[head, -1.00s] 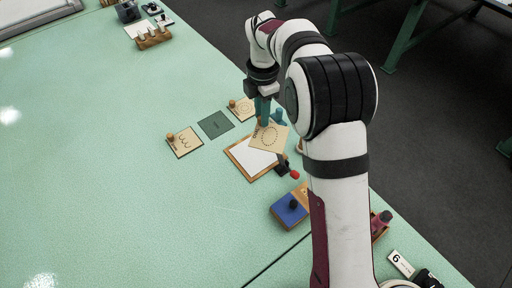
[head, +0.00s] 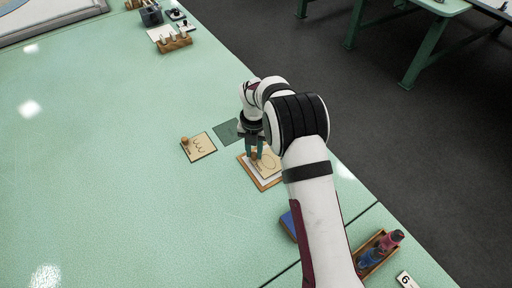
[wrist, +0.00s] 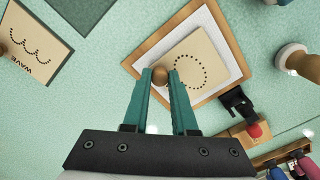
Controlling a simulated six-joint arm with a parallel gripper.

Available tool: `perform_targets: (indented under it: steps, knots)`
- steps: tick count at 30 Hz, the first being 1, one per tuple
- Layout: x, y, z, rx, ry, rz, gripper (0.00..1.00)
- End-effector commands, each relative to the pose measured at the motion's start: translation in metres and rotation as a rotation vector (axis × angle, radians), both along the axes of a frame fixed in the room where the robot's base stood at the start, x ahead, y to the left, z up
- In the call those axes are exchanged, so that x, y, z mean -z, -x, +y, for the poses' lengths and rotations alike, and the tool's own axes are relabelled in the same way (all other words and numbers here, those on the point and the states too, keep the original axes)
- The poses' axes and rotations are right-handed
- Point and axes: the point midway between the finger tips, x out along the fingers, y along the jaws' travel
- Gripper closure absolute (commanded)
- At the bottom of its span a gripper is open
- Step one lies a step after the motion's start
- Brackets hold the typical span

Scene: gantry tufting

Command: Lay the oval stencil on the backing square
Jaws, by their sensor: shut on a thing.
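The oval stencil (wrist: 200,55) is a tan plate with a dotted ring and a wooden knob (wrist: 160,76). It also shows in the head view (head: 268,163). My gripper (wrist: 160,74), with teal fingers, is shut on the knob; it also shows in the head view (head: 254,157). The backing square (wrist: 225,62) is a white sheet in a wooden frame (wrist: 235,50). The stencil is over it, within the frame's outline in the wrist view, slightly turned. I cannot tell whether it touches the sheet.
A wave stencil (head: 202,147) lies to the left, beside an empty dark green mat (head: 227,132). A blue block (head: 288,226) and a rack of spools (head: 378,256) are nearer.

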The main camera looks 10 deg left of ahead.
Motion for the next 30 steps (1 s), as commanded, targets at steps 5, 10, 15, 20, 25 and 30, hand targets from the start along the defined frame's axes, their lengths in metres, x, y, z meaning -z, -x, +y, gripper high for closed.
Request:
perform_targets:
  steps: [5,10,15,20,25,30]
  knots:
    - [0.000,0.000,0.000,0.001,0.000,0.000,1.00]
    - [0.002,0.000,0.000,0.001,0.000,0.000,0.64]
    - [0.002,0.000,0.000,0.001,0.000,0.000,0.45]
    - [0.002,0.000,0.000,0.001,0.000,0.000,0.45]
    - [-0.018,-0.001,0.000,0.001,-0.001,-0.004,0.45]
    - [-0.048,0.000,0.001,0.003,0.001,-0.004,0.45]
